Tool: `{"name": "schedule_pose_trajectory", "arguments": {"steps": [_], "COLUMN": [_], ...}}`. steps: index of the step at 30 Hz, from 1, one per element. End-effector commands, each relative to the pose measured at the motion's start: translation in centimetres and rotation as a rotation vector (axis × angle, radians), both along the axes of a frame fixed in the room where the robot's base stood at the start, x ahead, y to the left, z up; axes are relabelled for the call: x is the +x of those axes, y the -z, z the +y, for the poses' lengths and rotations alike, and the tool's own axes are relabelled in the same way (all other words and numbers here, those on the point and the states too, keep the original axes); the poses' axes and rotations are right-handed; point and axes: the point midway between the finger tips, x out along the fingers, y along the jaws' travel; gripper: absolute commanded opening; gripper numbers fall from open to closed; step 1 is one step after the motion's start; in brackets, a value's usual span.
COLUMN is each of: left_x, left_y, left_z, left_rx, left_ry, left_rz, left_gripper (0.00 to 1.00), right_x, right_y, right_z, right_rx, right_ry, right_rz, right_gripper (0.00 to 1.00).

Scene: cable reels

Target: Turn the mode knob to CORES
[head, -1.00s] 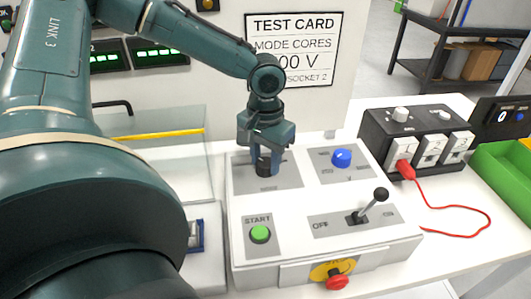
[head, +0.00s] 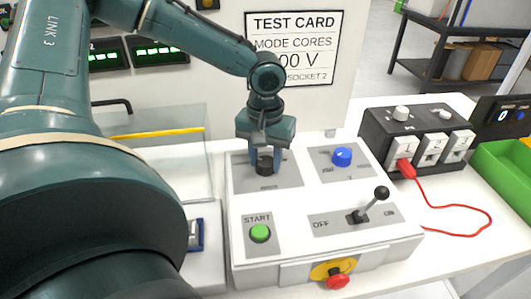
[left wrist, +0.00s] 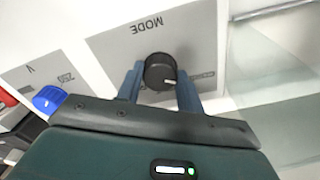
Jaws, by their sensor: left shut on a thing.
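The black mode knob (head: 264,165) sits on a grey plate (head: 285,181) on the white control box. In the left wrist view the knob (left wrist: 159,70) has a white pointer mark aimed toward a small label at its right. That label is partly behind a finger and unreadable. The word MODE shows upside down on the plate. My left gripper (head: 264,158) comes down from above, shut on the knob, one blue finger on each side. The test card (head: 292,47) behind reads MODE CORES. My right gripper is not in view.
On the same box are a blue knob (head: 342,157), a green START button (head: 260,232), a lever (head: 368,204) and a red stop button (head: 336,281). A dark socket box (head: 385,133) with a red cable stands right. A clear cover (head: 150,160) stands left.

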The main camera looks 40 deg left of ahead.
Motion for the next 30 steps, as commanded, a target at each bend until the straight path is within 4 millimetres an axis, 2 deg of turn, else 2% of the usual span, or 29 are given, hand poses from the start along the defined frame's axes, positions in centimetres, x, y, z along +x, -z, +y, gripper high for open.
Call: {"name": "schedule_pose_trajectory", "arguments": {"steps": [2, 3, 10, 20, 23, 30], "left_x": [0.0, 0.0, 0.0, 0.0, 0.1, 0.1], "left_y": [0.0, 0.0, 0.0, -0.6, -2.0, -7.4], "left_z": [0.0, 0.0, 0.0, 0.0, 0.0, 0.0], "left_rx": [0.0, 0.0, -0.001, -0.001, -0.001, -0.001], "left_ry": [-0.003, -0.003, -0.002, -0.001, -0.001, -0.002], "left_rz": [0.0, 0.0, 0.0, -0.001, -0.005, -0.006], "left_gripper": [0.14, 0.4, 0.59, 0.59, 0.59, 0.59], "right_x": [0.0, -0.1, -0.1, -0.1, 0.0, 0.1], "right_y": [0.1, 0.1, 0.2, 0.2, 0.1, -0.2], "right_z": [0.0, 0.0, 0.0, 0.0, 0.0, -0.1], "right_rx": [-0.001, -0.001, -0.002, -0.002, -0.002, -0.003], "right_ry": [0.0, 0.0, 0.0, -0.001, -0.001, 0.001], "right_rz": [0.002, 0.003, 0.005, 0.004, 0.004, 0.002], "right_gripper": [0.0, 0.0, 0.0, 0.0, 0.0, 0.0]}}
